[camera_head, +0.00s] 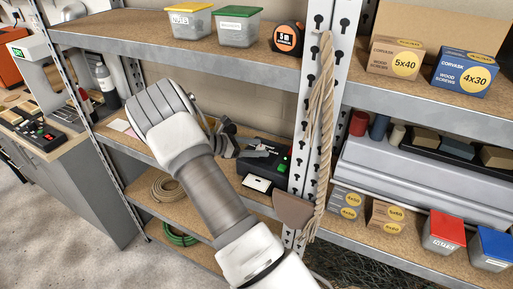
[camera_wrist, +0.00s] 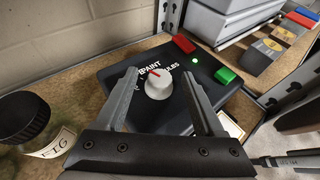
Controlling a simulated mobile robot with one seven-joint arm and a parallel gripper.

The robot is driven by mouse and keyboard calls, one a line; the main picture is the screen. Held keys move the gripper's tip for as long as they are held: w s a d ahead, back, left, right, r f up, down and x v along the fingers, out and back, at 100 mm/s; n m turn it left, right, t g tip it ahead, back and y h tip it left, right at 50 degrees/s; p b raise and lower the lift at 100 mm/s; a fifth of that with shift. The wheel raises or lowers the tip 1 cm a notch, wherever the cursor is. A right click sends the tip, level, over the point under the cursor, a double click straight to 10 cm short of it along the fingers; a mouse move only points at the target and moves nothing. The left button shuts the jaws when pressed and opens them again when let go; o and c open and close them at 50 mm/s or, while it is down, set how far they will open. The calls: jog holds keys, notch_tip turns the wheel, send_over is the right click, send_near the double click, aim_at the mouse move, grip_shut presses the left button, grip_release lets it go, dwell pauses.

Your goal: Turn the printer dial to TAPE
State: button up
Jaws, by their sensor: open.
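The black label printer (camera_wrist: 133,113) sits on the wooden shelf in the wrist view, with a round white dial (camera_wrist: 158,88) on top. A red mark on the dial points up toward printed white words, which seem to include PAINT. I cannot read TAPE; part of the lettering is hidden by my fingers. My gripper (camera_wrist: 159,76) is open, with one finger on each side of the dial and a visible gap to it. In the head view the printer (camera_head: 270,158) is on the middle shelf, partly hidden by my gripper (camera_head: 243,147), and the dial cannot be made out.
The printer also carries a red button (camera_wrist: 184,44), a small green light (camera_wrist: 195,60) and a green button (camera_wrist: 226,75). A metal shelf post (camera_head: 318,110) with hanging rope (camera_head: 325,90) stands right of the printer.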

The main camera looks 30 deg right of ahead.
jog(key=b+v, duration=0.1)
jog(key=v, duration=1.6)
jog(key=shift+a, duration=0.25)
jog(key=shift+s, duration=0.1)
jog(key=s+a+r+m+t+y, duration=0.2)
jog(key=s+r+m+y, duration=0.4)
jog(key=s, duration=0.5)
jog(key=s+a+r+m+t+y, duration=0.2)
jog(key=s+r+m+y, duration=0.3)
jog(key=s+r, duration=0.45)
jog(key=s+a+f+m+t+y, duration=0.1)
jog(key=s+a+m+t, duration=0.3)
jog(key=s, duration=0.6)
jog(key=shift+a+f+m+y, duration=0.35)
jog(key=shift+m+y, duration=0.15)
jog(key=shift+y, duration=0.1)
jog(key=shift+s, duration=0.1)
